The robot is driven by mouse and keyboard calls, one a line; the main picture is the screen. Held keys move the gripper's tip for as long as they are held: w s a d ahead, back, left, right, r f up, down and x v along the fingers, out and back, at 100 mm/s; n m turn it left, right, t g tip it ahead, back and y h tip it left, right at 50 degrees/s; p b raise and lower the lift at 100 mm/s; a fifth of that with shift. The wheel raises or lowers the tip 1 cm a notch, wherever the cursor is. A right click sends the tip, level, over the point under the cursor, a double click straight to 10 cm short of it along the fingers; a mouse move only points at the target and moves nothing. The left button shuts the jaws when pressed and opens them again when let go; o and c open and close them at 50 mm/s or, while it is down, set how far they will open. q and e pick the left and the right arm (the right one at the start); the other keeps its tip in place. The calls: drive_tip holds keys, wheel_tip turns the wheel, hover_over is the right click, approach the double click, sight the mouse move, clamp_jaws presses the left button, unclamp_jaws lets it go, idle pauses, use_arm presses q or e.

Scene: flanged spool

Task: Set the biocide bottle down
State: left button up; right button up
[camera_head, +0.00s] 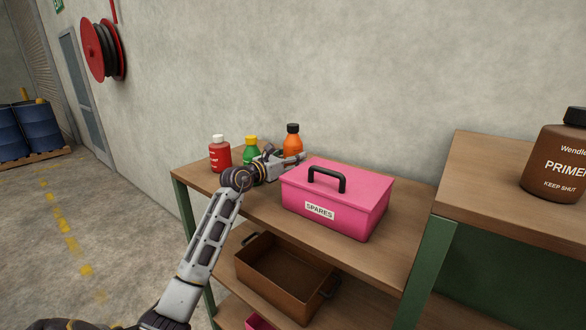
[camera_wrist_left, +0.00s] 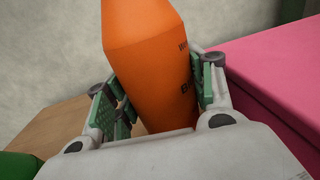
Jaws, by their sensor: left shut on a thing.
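The orange bottle (camera_head: 292,141) with a black cap stands upright at the back of the wooden shelf unit's top (camera_head: 245,203). In the left wrist view the orange bottle (camera_wrist_left: 152,65) fills the space between the fingers; part of its label shows, starting with "B". My left gripper (camera_head: 288,159) is shut on this bottle, with green pads on both sides of it. The gripper hides the bottle's base in the head view, so I cannot tell whether it touches the shelf. My right gripper is not in view.
A pink SPARES box (camera_head: 350,205) stands close to the right of the bottle. A green bottle (camera_head: 250,153) with a yellow cap and a red bottle (camera_head: 220,156) stand to the left. A brown tray (camera_head: 270,280) is on the lower shelf. A brown PRIMER bottle (camera_head: 556,165) stands far right.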

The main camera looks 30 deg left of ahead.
use_arm(q)
drive_tip(key=shift+f+p, duration=0.3)
drive_tip(key=shift+f, duration=1.5)
drive_tip(key=shift+f, duration=0.15)
drive_tip(key=o, duration=1.2)
drive_tip(key=shift+b+v, duration=1.4)
drive_tip(key=shift+v, duration=4.65)
